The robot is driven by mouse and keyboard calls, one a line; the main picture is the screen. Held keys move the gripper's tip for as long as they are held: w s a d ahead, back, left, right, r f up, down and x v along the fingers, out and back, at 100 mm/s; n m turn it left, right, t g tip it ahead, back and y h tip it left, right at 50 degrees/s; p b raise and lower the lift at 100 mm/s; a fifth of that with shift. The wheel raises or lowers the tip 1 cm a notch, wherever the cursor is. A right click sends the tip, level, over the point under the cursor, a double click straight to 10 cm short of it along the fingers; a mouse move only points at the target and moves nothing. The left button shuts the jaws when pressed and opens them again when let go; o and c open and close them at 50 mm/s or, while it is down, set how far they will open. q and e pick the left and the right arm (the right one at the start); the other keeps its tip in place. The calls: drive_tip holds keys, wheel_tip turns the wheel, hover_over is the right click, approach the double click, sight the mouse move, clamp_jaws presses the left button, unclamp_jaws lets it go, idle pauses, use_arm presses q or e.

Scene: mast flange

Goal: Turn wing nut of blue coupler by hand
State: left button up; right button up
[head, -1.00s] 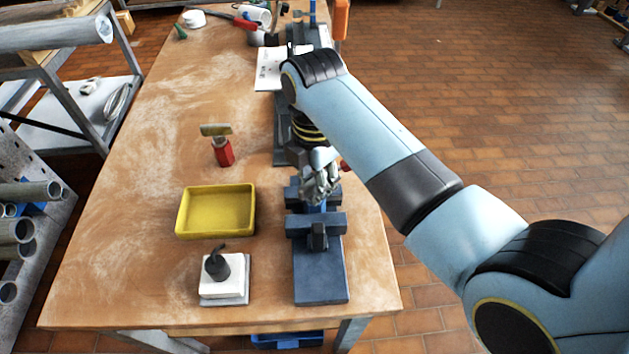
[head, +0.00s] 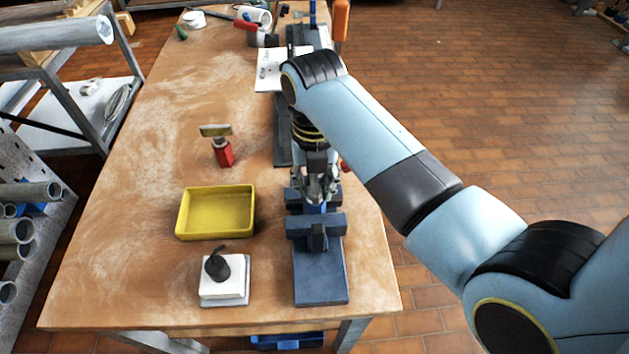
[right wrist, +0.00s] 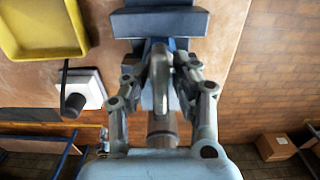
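My right gripper (head: 316,192) points down over the dark blue clamp block (head: 320,270) on the right side of the bench. In the right wrist view its two fingers (right wrist: 160,82) stand either side of a grey rounded metal piece, which looks like the wing nut (right wrist: 159,72). Whether both fingers touch it is unclear. A blue part, probably the coupler (right wrist: 147,98), shows behind and beside the grey piece. In the head view the gripper hides most of the coupler and nut. My left gripper is not in view.
A yellow tray (head: 180,222) and a white block with a black knob (head: 222,290) are left of the clamp. A red-based tool (head: 224,155) stands behind the tray. White paper (head: 268,72) lies farther back. The bench's left side is mostly clear.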

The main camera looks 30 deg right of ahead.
drive_tip(key=shift+o, duration=0.7)
drive_tip(key=shift+r, duration=0.1)
drive_tip(key=shift+r, duration=2.4)
